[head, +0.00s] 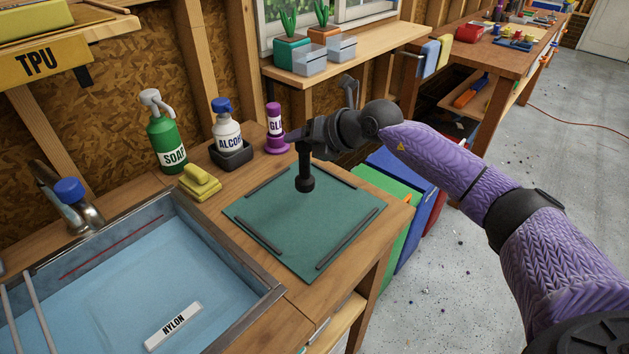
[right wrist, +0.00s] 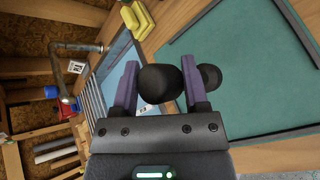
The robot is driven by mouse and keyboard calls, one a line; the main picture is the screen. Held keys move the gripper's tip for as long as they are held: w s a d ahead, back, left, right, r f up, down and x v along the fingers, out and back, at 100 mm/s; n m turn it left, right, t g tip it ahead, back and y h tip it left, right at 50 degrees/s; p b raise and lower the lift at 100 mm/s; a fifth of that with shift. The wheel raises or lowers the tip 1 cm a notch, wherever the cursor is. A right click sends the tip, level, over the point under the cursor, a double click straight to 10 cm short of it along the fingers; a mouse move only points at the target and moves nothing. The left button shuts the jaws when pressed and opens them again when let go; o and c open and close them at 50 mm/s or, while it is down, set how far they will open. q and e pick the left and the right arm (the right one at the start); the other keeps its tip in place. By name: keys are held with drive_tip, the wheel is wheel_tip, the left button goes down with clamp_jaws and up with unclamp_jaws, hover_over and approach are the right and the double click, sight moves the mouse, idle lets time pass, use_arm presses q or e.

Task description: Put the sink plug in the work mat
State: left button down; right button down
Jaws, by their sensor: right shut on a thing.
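The sink plug (head: 305,183) is black, with a knob at its lower end, and hangs upright from my right gripper (head: 302,146). In the right wrist view my right gripper (right wrist: 157,88) is shut on the plug (right wrist: 160,85), whose dark round end sits between the purple fingers. The work mat (head: 265,205) is a green sheet with dark raised strips along its edges, lying on the wooden bench. The plug is over the far part of the mat; I cannot tell whether it touches it. The mat also fills the right of the wrist view (right wrist: 235,60). My left gripper is not in view.
A sink (head: 130,270) with blue inside and a NYLON label is left of the mat. A soap bottle (head: 166,140), an alcohol bottle (head: 227,128), a glue bottle (head: 275,125) and a yellow sponge-like item (head: 200,184) stand behind. The bench's right edge is close to the mat.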

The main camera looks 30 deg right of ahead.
sight(307, 176)
wheel_tip(307, 176, down, 6)
drive_tip(key=shift+b, duration=0.85)
drive_tip(key=shift+r, duration=0.15)
drive_tip(key=shift+c, duration=0.5)
unclamp_jaws()
drive_tip(key=shift+s+r+p, duration=0.25)
drive_tip(key=shift+p, duration=0.05)
drive_tip(key=p+v, duration=0.2)
drive_tip(key=v, duration=0.9)
drive_tip(key=shift+d, duration=0.15)
drive_tip(key=shift+s, duration=0.15)
